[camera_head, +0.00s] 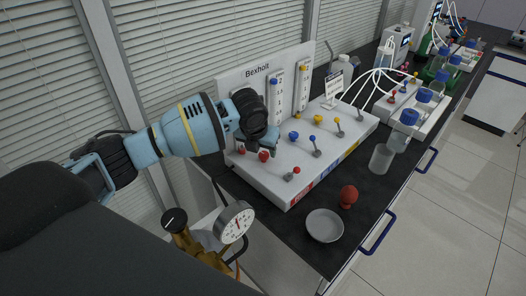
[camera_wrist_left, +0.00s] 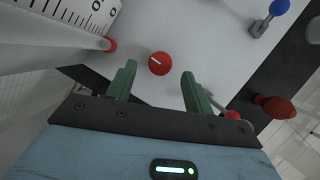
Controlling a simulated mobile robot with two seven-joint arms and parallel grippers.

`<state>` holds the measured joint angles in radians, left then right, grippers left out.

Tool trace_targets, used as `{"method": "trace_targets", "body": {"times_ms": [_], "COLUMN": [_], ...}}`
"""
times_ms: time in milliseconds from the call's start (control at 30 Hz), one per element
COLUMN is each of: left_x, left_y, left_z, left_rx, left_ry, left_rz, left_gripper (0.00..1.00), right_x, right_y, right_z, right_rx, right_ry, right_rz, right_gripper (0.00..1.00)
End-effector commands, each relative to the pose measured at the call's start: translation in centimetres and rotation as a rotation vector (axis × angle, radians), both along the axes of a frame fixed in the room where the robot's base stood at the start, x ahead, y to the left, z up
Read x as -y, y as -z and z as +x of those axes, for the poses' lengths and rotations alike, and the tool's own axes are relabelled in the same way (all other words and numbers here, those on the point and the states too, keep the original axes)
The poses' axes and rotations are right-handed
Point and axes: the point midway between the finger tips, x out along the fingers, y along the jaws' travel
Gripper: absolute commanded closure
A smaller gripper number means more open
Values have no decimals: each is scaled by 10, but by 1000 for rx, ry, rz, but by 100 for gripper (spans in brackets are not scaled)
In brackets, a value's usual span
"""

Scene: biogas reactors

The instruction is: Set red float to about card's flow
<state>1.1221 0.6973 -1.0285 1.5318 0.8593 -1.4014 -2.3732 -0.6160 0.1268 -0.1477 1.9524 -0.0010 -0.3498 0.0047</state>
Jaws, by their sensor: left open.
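The Bexholt panel (camera_head: 300,150) bears upright flow tubes with scales; the red one is mostly hidden behind my left arm. A red fitting (camera_wrist_left: 109,45) shows at the foot of a scaled tube in the wrist view; I cannot make out the red float. A red knob (camera_head: 264,155) with a white pointer line also shows in the wrist view (camera_wrist_left: 159,63). My left gripper (camera_head: 262,143) is open above this knob, which appears between its fingertips (camera_wrist_left: 158,76) with gaps on both sides. The white card (camera_head: 333,86) stands on the panel; its writing is unreadable. My right gripper is out of view.
Blue (camera_head: 294,135) and yellow (camera_head: 318,119) knobs and small levers, one red-tipped (camera_head: 296,170), sit on the panel. A grey dish (camera_head: 324,226), a red rounded object (camera_head: 348,196) and a clear beaker (camera_head: 381,158) stand in front. A pressure gauge (camera_head: 236,226) stands nearby at lower left.

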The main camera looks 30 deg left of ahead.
Motion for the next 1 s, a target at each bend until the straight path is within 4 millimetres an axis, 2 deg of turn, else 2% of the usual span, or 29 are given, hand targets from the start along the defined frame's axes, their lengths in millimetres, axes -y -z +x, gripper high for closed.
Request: {"method": "trace_targets", "body": {"times_ms": [233, 567, 900, 1000], "left_x": [-1, -1, -1, -1], "left_y": [19, 23, 23, 23], "left_z": [9, 10, 10, 10], "left_rx": [1, 1, 1, 1], "left_ry": [-1, 0, 0, -2], "left_rz": [0, 0, 0, 0], "left_gripper": [48, 48, 91, 92], "right_x": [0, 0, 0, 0], "right_y": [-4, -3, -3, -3], "right_z": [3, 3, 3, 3], "right_rx": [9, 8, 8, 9], "right_ry": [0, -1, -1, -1], "right_rz": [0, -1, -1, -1], "right_gripper": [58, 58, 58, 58]}}
